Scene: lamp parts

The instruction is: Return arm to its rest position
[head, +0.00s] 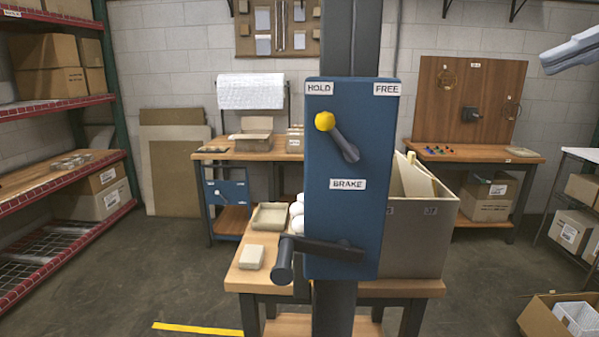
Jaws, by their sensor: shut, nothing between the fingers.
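A light grey end of my arm, which I take to be my gripper (549,61), reaches in from the right edge at the top right. Its fingers look closed with nothing held, though it is seen small and side-on. The rest of the arm is outside the picture. My gripper is apart from everything and well to the right of the blue brake box (330,225).
The brake box stands on a dark post (335,315) in the centre, its yellow-knobbed lever (341,140) towards HOLD. Behind it is a wooden table (240,280) with a grey bin (420,240). Shelves (70,100) stand left; an open carton (545,318) lies lower right.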

